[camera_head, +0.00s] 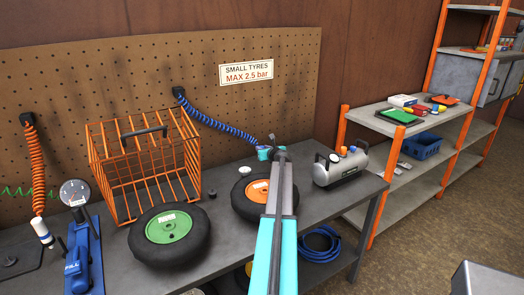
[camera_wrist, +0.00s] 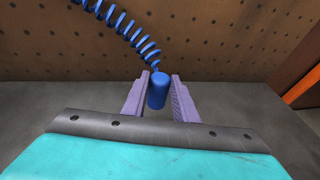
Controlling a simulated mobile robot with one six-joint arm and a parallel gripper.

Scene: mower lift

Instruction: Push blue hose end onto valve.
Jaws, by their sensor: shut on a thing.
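The blue hose end (camera_wrist: 157,92) is a short blue cylinder between the two purple fingers of my gripper (camera_wrist: 159,76), which is shut on it. In the head view my gripper (camera_head: 270,153) is above and behind the orange-hubbed wheel (camera_head: 246,207), seen at the end of my arm. The coiled blue hose (camera_head: 220,126) runs from the hose end up to a holder on the pegboard. My arm covers part of the orange-hubbed wheel. A green-hubbed wheel (camera_head: 170,228) lies flat to its left. I cannot make out a valve stem on either wheel.
An orange wire cage (camera_head: 145,165) stands behind the green-hubbed wheel. A grey air tank (camera_head: 341,166) stands right of my gripper. A blue inflator with gauge (camera_head: 84,255) and an orange coiled hose (camera_head: 36,165) are at left. The pegboard (camera_head: 290,110) closes the bench's back.

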